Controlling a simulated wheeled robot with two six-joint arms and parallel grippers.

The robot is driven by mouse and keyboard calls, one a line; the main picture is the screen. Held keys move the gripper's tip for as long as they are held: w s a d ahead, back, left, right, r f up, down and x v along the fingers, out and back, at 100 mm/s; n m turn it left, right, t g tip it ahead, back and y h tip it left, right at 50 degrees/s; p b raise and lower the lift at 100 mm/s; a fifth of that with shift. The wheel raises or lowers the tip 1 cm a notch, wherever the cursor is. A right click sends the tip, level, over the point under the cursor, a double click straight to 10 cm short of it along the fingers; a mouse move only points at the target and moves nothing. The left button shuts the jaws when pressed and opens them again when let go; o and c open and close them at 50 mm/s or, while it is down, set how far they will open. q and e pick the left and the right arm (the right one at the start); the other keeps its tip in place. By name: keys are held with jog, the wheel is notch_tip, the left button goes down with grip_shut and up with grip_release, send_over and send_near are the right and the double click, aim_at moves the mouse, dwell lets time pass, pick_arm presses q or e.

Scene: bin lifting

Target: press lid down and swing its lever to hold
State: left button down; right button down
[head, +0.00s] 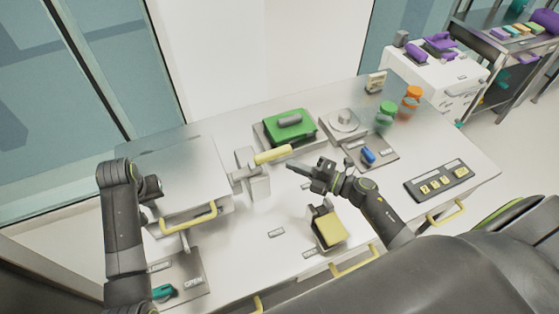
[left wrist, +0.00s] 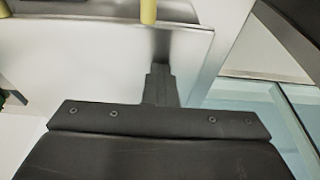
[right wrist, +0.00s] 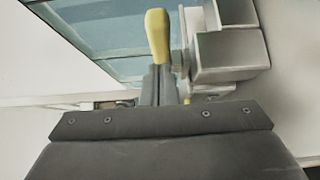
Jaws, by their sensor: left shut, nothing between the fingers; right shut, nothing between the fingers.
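The lid is a flat silver metal plate (head: 175,165) with a yellow bar handle (head: 190,218) at its front edge, at the left of the bench. My left gripper (left wrist: 160,75) is shut and empty, its tip over or against the lid near the handle; contact cannot be told. The lever has a yellow grip (head: 272,154), sticking out to the right from a grey block (head: 257,186) beside the lid. My right gripper (head: 292,165) is shut and empty, its tip close to the free end of the lever grip, which also shows in the right wrist view (right wrist: 158,35).
Behind the lever stand a green-topped block (head: 290,126) and a grey round-topped unit (head: 343,120). A blue switch panel (head: 370,155), a yellow-topped box (head: 329,230) and a button panel (head: 438,182) are to the right. A teal-handled panel (head: 180,280) is front left.

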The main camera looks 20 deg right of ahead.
pick_arm(q)
jog(key=shift+s+f, duration=0.1)
jog(key=shift+f, duration=0.1)
pick_arm(e)
jog(key=v, duration=1.1)
jog(key=shift+s, duration=0.35)
